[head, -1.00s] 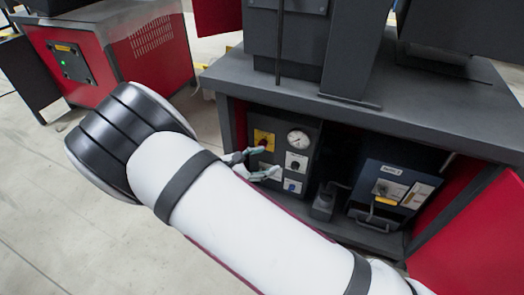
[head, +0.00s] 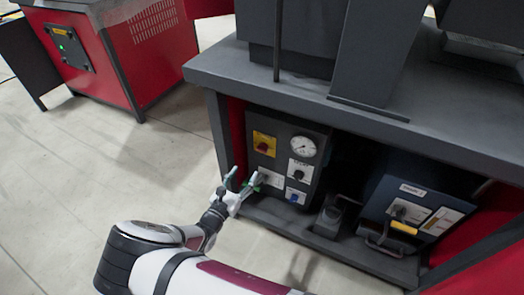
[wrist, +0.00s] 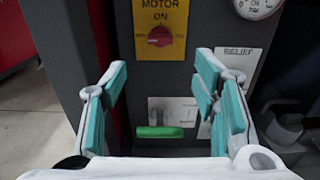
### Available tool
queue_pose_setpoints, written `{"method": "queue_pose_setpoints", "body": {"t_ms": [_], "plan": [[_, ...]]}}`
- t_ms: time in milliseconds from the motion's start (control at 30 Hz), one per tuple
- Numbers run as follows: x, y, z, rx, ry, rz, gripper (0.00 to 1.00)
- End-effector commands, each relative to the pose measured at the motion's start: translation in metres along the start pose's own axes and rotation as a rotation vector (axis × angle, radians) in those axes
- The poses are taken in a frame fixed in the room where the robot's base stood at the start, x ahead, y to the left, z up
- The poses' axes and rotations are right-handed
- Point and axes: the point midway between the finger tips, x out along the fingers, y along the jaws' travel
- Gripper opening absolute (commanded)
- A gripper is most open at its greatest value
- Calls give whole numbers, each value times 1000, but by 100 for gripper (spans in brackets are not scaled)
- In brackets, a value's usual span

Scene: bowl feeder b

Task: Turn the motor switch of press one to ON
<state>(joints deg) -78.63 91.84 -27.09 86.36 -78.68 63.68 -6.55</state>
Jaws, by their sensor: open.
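The motor switch is a red knob (head: 263,147) on a yellow plate at the upper left of a dark control panel inside the press cabinet. In the wrist view the knob (wrist: 160,36) sits top centre, under the words "MOTOR" and "ON". Its exact turn position is hard to tell. My gripper (head: 240,183) is open and empty, in front of the panel and lower left of the knob. In the wrist view its teal-padded fingers (wrist: 160,85) stand wide apart below the knob, touching nothing that I can see.
A green handle (wrist: 160,132) on a light plate lies below the switch. A round gauge (head: 303,147) and a "RELIEF" control (wrist: 238,60) are to its right. A dark blue box (head: 415,215) stands farther right. The worktop (head: 240,65) overhangs the panel. Floor at left is clear.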

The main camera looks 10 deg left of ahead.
Motion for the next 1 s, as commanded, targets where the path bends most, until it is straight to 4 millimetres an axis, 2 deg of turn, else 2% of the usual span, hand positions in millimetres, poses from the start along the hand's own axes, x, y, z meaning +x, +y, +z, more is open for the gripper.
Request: {"method": "queue_pose_setpoints", "body": {"t_ms": [400,600,800,1000], "plan": [[80,-1,-2,2,0,-4,55],[110,-1,-2,2,1,-4,55],[123,0,0,2,1,-2,55],[125,-1,0,1,1,-2,55]]}}
